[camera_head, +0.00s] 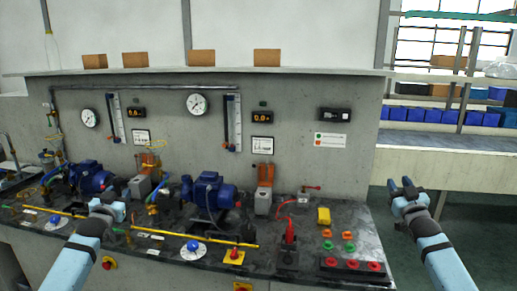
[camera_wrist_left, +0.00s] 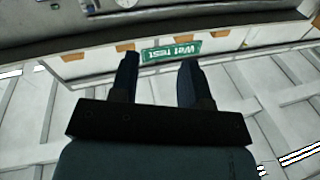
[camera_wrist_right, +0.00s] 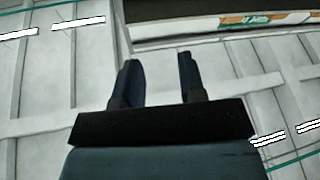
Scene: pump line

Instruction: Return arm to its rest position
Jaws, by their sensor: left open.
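My left gripper (camera_head: 110,206) is in front of the pump bench, over its front part at the left. In the left wrist view its two fingers (camera_wrist_left: 157,62) stand apart with nothing between them. My right gripper (camera_head: 401,184) is raised beyond the right end of the bench, fingers pointing up and away. In the right wrist view its fingers (camera_wrist_right: 158,60) are also apart and empty. Neither gripper visibly touches anything.
The dark bench top (camera_head: 345,222) carries blue pumps (camera_head: 208,190), yellow rods (camera_head: 193,237), a red-handled valve (camera_head: 289,232) and red buttons (camera_head: 351,265). Gauges (camera_head: 196,104) hang on the grey wall. Shelving with blue bins (camera_head: 432,116) stands at the right. Open floor lies right of the bench.

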